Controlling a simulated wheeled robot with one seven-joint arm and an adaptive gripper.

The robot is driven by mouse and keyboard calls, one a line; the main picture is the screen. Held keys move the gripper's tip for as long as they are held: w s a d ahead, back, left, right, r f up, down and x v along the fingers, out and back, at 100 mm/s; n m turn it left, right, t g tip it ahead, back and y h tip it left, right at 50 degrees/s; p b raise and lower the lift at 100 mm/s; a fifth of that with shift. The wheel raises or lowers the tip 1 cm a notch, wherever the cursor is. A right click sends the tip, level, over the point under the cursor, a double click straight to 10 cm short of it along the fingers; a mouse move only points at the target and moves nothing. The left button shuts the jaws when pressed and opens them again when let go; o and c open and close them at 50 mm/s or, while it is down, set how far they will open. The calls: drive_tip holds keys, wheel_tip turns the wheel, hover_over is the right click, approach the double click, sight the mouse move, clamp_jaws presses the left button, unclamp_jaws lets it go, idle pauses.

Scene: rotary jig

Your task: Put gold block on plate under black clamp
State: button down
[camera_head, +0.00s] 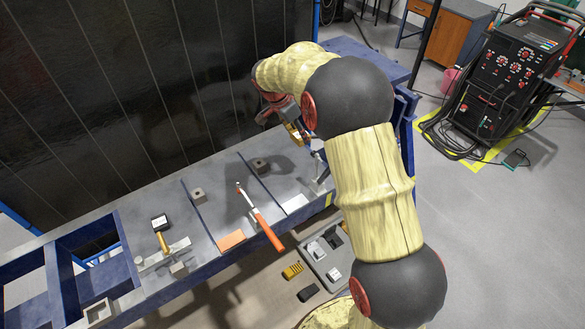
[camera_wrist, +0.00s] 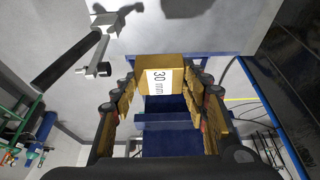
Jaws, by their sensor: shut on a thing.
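The gold block (camera_wrist: 160,75), marked "30 mm", is held between the two gold fingers of my gripper (camera_wrist: 158,88) in the wrist view. In the head view my gripper (camera_head: 293,128) is above the right part of the bench, and the block is hard to tell from the fingers. A clamp with a long black handle (camera_wrist: 66,61) and grey metal parts is up and left of the block in the wrist view, apart from it. In the head view my arm largely hides that area, and I cannot pick out the plate for certain.
The blue-framed bench (camera_head: 222,205) holds a mallet (camera_head: 160,232), an orange-handled tool (camera_head: 265,228), an orange plate (camera_head: 231,240) and small dark blocks. A dark panel (camera_head: 120,90) stands behind it. A grey tray (camera_head: 328,256) is in front, below. A welding machine (camera_head: 500,75) stands at right.

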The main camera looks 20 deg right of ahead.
wheel_tip(320, 180, down, 15)
drive_tip(key=shift+f, duration=0.1)
idle(0.6)
drive_tip(key=c, duration=1)
unclamp_jaws()
drive_tip(key=shift+f, duration=0.15)
